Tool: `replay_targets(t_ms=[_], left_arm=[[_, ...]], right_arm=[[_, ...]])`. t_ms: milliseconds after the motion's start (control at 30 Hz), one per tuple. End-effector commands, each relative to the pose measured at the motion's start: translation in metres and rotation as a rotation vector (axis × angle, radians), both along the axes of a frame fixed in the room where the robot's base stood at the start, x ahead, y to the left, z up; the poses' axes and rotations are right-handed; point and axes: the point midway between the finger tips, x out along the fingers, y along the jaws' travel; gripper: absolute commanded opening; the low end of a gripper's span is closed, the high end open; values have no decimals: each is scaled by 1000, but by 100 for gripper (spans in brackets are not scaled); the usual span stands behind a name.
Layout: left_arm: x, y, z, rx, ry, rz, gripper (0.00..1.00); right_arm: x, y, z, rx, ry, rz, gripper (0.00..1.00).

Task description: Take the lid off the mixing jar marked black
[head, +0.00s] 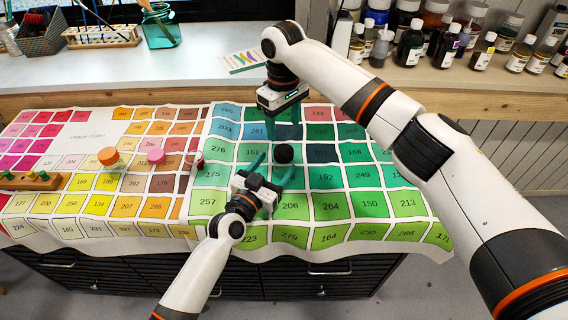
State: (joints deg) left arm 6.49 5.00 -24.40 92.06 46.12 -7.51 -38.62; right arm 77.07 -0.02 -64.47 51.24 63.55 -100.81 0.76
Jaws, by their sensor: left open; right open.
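A jar with a round black lid (284,153) stands on the green part of the colour chart; its body is mostly hidden and no marking is readable. My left gripper (274,168) is open, low over the chart at the near-left side of the black lid, its teal fingers spread to either side. I cannot tell whether they touch the jar. My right gripper (284,130) is open, its fingers pointing down just beyond the black lid, with nothing visible between them.
A wooden peg block (32,181) lies far left. Bottles (411,43) crowd the back right. The chart's near right is clear.

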Motion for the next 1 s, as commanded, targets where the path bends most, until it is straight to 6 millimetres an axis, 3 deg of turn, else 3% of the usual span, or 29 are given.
replay_targets(t_ms=[100, 300, 700, 1000], left_arm=[[19, -10, 1, 0, -1, 0, 71], [37, -21, 0, 0, 0, 0, 71], [42, -23, 0, 0, 1, 0, 69], [42, -23, 0, 0, 1, 1, 20]], right_arm=[[0, 0, 0, 0, 0, 0, 63], [0, 0, 0, 0, 0, 0, 63], [0, 0, 0, 0, 0, 0, 63], [0, 0, 0, 0, 0, 0, 63]])
